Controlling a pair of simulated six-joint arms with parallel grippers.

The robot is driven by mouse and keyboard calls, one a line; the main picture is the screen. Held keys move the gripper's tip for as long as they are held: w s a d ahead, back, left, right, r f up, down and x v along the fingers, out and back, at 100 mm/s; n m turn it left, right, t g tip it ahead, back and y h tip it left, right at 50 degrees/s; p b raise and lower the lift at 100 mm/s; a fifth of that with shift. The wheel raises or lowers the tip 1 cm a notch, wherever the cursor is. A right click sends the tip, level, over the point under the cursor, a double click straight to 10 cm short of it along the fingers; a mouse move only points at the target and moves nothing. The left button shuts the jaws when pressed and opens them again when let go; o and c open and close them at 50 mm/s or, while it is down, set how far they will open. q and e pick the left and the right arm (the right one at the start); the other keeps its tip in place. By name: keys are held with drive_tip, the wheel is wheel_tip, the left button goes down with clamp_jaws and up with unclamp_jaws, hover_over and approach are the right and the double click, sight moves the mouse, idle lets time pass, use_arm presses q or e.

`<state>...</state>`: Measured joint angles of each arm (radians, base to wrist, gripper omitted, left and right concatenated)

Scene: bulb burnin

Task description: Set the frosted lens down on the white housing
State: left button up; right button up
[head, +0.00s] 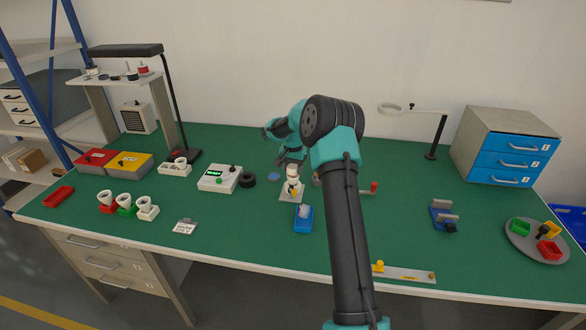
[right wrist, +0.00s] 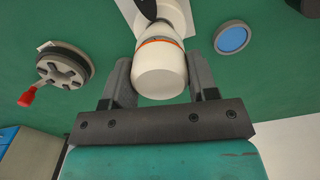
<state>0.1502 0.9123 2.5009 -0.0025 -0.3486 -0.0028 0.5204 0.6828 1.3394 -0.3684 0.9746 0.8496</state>
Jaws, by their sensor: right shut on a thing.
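My right gripper (head: 291,160) points down over the work spot at the middle of the table. In the right wrist view its two fingers (right wrist: 160,78) are shut on the frosted lens (right wrist: 160,76), a white, rounded cap. The white housing (right wrist: 176,14) is right beyond the lens, with an orange ring between them. The lens and housing look lined up, but I cannot tell whether they touch. In the head view the housing (head: 291,184) is small and stands on a pale plate, partly below the gripper. My left gripper is not in view.
A round fixture with a red handle (right wrist: 62,68) and a blue disc in a grey ring (right wrist: 231,38) lie close to the housing. A blue tray (head: 303,218) is in front, a black ring (head: 248,180) and a tester box (head: 219,178) are to the left.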

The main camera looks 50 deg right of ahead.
sight(293, 166)
drive_tip(key=shift+f, duration=0.6)
idle(1.1)
drive_tip(key=o, duration=1)
drive_tip(key=shift+c, duration=0.2)
drive_tip(key=shift+r, duration=0.1)
wheel_tip(293, 166, up, 17)
drive_tip(key=shift+r, duration=0.1)
